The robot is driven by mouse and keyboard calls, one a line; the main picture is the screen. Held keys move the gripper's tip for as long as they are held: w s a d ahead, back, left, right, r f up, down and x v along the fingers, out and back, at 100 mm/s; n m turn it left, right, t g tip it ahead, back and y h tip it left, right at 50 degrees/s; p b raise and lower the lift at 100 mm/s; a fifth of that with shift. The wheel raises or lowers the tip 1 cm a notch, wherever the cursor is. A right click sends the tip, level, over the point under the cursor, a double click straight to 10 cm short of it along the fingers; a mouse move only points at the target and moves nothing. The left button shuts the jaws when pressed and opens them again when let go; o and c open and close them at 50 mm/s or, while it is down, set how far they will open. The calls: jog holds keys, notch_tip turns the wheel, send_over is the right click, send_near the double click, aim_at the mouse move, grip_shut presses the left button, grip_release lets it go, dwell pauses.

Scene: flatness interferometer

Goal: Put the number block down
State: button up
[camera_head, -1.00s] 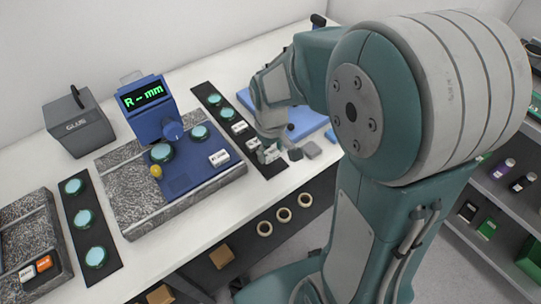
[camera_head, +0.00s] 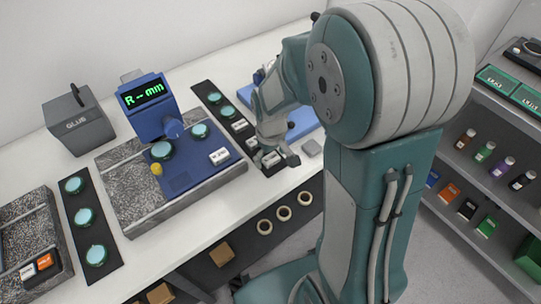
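My gripper (camera_head: 275,158) is low over the near end of a black strip (camera_head: 214,104) on the white bench. A small white-topped block (camera_head: 271,157) shows right at its fingertips. The block is partly hidden, and I cannot tell whether the fingers grip it or stand apart around it. I also cannot tell whether it touches the strip. Two more white-topped blocks, one of them here (camera_head: 239,126), lie on the strip farther back. Another labelled white block (camera_head: 219,156) sits on the blue base of the instrument. Lettering on the blocks is too small to read.
A blue plate (camera_head: 302,120) lies behind my arm. Shelves (camera_head: 470,175) are at right.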

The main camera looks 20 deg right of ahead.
aim_at(271, 158)
jog(key=shift+r, duration=0.1)
notch_tip(271, 158, up, 11)
jog(key=s+r+m+t, duration=0.1)
jog(key=s+r+t, duration=0.1)
jog(key=s+r, duration=0.2)
jog(key=s+r+m+t, duration=0.2)
jog(key=s+r+t, duration=0.1)
jog(key=s, duration=0.7)
jog(key=shift+r+m+t, duration=0.3)
jog(key=shift+r, duration=0.5)
jog(key=shift+s, duration=0.1)
